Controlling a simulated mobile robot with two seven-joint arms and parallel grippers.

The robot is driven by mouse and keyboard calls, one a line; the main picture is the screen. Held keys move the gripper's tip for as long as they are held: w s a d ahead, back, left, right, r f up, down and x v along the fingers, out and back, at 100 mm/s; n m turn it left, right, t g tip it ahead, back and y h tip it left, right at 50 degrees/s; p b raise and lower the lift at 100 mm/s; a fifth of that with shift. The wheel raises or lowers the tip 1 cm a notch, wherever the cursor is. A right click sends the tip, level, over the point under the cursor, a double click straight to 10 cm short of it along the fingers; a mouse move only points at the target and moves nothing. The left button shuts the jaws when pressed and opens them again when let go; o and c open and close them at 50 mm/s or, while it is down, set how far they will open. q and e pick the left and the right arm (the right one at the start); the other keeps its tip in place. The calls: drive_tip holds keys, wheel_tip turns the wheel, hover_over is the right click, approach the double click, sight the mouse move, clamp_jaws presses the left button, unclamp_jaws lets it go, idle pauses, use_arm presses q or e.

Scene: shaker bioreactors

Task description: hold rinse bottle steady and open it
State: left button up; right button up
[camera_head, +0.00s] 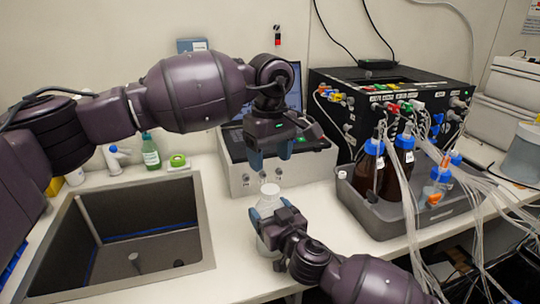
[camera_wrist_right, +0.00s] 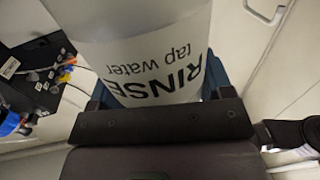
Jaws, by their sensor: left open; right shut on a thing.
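The rinse bottle (camera_head: 270,191) is a translucent white bottle with a pale cap, upright at the counter's front, right of the sink. In the right wrist view the bottle (camera_wrist_right: 150,60) fills the upper middle and shows the print "RINSE tap water". My right gripper (camera_head: 266,214) is shut around the bottle's body; its blue fingers also show beside the bottle in the right wrist view (camera_wrist_right: 160,98). My left gripper (camera_head: 270,158) is open and empty, pointing down above the bottle's cap with a gap between. Whether the bottle's base touches the counter is hidden.
A sink (camera_head: 140,235) lies left of the bottle. A grey-white device (camera_head: 240,178) stands right behind it. A grey tray (camera_head: 375,222) with brown bottles (camera_head: 369,170) and many tubes is at the right. A green bottle (camera_head: 151,152) stands behind the sink.

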sight(270, 189)
use_arm(q)
drive_tip(key=m, duration=1.2)
drive_tip(key=shift+m, duration=0.3)
drive_tip(key=shift+f, duration=4)
drive_tip(key=shift+c, duration=0.4)
